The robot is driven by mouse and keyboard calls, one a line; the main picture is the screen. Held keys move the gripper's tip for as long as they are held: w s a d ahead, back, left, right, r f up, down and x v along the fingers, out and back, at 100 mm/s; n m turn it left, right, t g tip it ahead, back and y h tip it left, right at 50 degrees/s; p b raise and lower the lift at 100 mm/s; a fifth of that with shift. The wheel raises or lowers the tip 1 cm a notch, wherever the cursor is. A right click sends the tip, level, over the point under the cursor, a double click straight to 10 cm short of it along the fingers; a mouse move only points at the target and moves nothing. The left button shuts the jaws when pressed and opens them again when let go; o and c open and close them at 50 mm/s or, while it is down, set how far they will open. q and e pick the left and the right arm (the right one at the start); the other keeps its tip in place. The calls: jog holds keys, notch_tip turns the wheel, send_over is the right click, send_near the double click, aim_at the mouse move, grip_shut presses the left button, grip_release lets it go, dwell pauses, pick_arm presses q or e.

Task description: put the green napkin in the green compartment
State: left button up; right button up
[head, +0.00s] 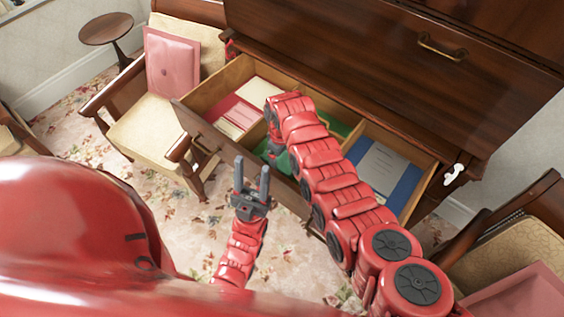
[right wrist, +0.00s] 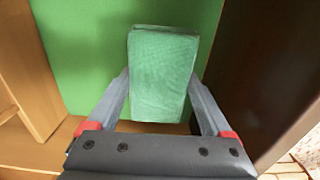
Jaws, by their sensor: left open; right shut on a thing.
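The green napkin (right wrist: 162,75) is a folded pale green block in the right wrist view. My right gripper (right wrist: 160,100) is shut on it, with one grey finger at each side. The bright green floor of the green compartment (right wrist: 75,45) lies behind the napkin; I cannot tell whether the two touch. In the head view the green compartment (head: 340,128) is the middle part of an open drawer, and my right arm hides much of it. My left gripper (head: 251,182) is open and empty, in front of the drawer.
The drawer's left compartment holds red and white flat items (head: 236,114). The right one has a blue floor with a grey item (head: 381,165) on it. Wooden dividers separate them. A cushioned chair (head: 145,132) stands left, another chair (head: 520,230) right.

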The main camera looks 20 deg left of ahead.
aim_at(282, 164)
notch_tip(282, 164, down, 3)
jog(key=shift+s+r+b, duration=0.1)
jog(key=shift+r+b, duration=0.1)
jog(key=shift+b, duration=0.25)
jog(key=shift+f, duration=0.2)
